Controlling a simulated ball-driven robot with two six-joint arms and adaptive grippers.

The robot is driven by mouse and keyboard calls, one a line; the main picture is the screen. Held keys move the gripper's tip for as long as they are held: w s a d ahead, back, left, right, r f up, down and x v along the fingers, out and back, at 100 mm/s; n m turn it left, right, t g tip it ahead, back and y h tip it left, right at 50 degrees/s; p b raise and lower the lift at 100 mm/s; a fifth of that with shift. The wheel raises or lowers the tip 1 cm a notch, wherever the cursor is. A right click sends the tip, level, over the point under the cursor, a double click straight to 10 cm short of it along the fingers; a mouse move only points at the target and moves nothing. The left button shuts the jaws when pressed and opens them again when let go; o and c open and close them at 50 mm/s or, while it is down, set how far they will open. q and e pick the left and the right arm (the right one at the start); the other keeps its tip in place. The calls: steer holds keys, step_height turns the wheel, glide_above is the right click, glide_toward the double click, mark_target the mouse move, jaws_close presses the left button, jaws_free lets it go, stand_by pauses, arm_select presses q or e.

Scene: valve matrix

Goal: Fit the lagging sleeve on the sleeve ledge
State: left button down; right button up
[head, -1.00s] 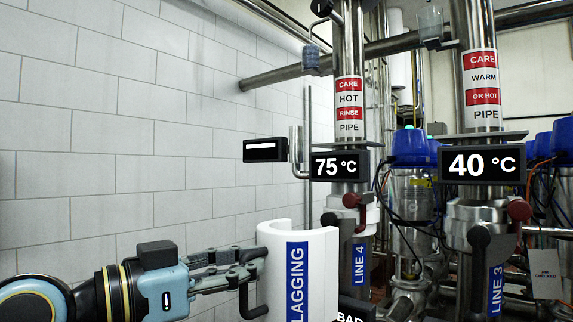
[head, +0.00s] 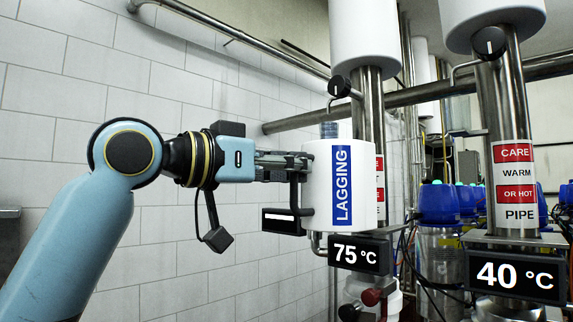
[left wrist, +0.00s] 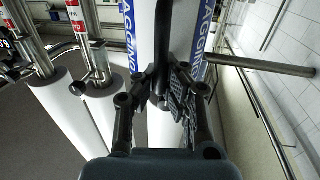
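The lagging sleeve (head: 318,190), a white split cylinder with a blue LAGGING label, is upright in the head view. It overlaps the 75 °C pipe (head: 370,110) in the picture; I cannot tell whether it touches or surrounds it. A flat grey ledge (head: 515,239) crosses the 40 °C pipe; any ledge at the 75 °C pipe is not clearly visible. My right gripper is out of view.
The 75 °C display (head: 360,253) is just below the sleeve. A small dark display (head: 284,221) is below my gripper. A black knob (head: 339,87) and white pipe cladding (head: 369,30) are above. The tiled wall (head: 60,110) is left.

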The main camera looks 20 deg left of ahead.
mark_target(319, 170)
arm_select(q)
steer(key=shift+w+a+b+x, duration=0.1)
steer(key=shift+a+b+x, duration=0.15)
steer(key=shift+x, duration=1.05)
steer(key=shift+w+a+b+x, duration=0.1)
steer(key=shift+b+x, duration=0.1)
steer(key=shift+x, duration=1.15)
steer(key=shift+a+x, duration=0.25)
steer(key=shift+x, duration=1.15)
steer(key=shift+w+a+f+p+x, duration=0.1)
steer(key=shift+a+x, duration=0.05)
steer(key=shift+x, duration=0.75)
steer(key=shift+w+a+f+p+x, duration=0.1)
steer(key=shift+a+p+x, duration=0.05)
steer(key=shift+x, duration=0.75)
steer(key=shift+w+a+f+p+x, duration=0.1)
steer(key=shift+a+x, duration=0.05)
steer(key=shift+x, duration=0.75)
steer(key=shift+s+f, duration=0.1)
steer(key=shift+f, duration=0.15)
steer(key=c, duration=1.4)
jaws_free()
